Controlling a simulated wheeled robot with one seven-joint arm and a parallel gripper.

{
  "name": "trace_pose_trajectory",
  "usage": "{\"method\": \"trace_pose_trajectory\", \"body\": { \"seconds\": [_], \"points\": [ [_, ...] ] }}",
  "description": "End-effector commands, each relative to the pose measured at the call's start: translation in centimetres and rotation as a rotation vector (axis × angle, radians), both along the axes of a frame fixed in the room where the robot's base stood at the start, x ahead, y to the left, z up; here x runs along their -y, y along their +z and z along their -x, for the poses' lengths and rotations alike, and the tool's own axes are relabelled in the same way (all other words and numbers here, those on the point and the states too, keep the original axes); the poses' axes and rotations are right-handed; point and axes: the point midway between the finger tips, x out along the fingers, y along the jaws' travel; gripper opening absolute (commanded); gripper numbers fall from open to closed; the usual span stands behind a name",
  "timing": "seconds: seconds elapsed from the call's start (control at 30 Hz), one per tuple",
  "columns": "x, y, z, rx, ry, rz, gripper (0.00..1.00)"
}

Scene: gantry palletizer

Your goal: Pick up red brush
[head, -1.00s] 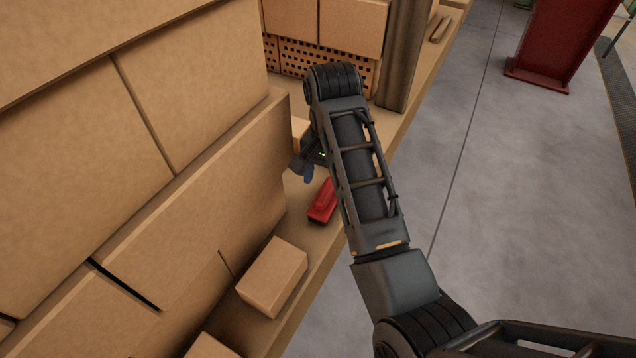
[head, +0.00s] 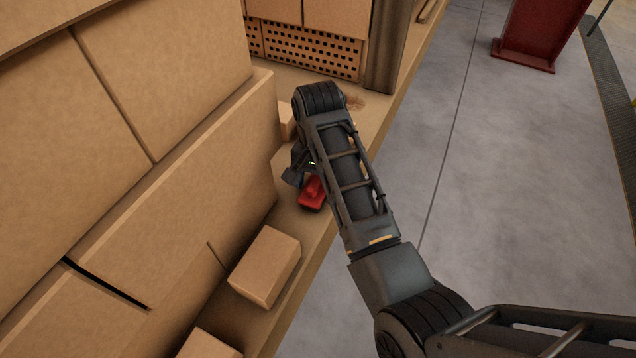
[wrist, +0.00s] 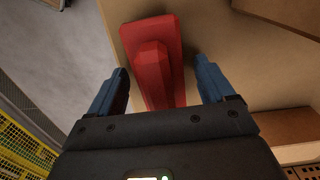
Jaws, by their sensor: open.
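The red brush (head: 311,193) lies on the narrow wooden ledge beside the stacked boxes, partly hidden by my arm in the head view. In the wrist view the red brush (wrist: 154,62) lies lengthwise, its near part between the two blue fingers and the rest reaching past the fingertips. My gripper (wrist: 160,75) is open, one finger on each side of the brush, with gaps visible on both sides. In the head view my gripper (head: 297,178) is at the brush's upper left, mostly hidden by my arm. Whether the fingers are low enough to surround it is unclear.
Large cardboard boxes (head: 150,80) are stacked close on the left. A small box (head: 265,266) sits on the ledge in front of the brush. A perforated brown crate (head: 312,52) and a dark post (head: 396,45) stand behind.

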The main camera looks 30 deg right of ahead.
Motion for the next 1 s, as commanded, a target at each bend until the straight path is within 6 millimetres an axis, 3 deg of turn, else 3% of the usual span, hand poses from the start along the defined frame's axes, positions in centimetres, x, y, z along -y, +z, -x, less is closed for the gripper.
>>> {"method": "trace_pose_trajectory", "body": {
  "seconds": [0.2, 0.8, 1.0],
  "points": [
    [-0.01, -0.04, -0.02, 0.001, 0.0, 0.0, 0.81],
    [-0.01, -0.01, -0.02, 0.001, 0.0, 0.0, 0.23],
    [-0.01, 0.03, -0.04, 0.001, 0.0, 0.0, 0.23]
  ]
}}
